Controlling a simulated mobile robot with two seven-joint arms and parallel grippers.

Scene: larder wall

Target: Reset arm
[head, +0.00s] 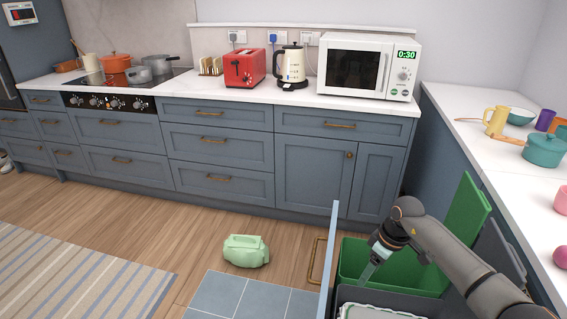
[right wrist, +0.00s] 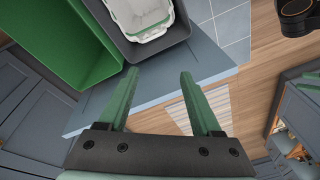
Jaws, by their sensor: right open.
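My right arm comes in from the lower right in the head view. Its gripper (head: 372,268) hangs over the open pull-out bin drawer. In the right wrist view the gripper (right wrist: 160,80) has its two green fingers spread apart with nothing between them. Under it are a green bin (head: 352,258) and a dark grey bin (right wrist: 178,32) with a white liner or tub (right wrist: 138,12) inside. The drawer's blue front (head: 329,255) stands out from the cabinets. My left gripper is not in view.
A pale green bag-like object (head: 246,251) lies on the wooden floor left of the drawer. A raised green panel (head: 465,215) stands beside the right counter (head: 480,140). A striped rug (head: 70,275) is at lower left. Floor before the cabinets is mostly free.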

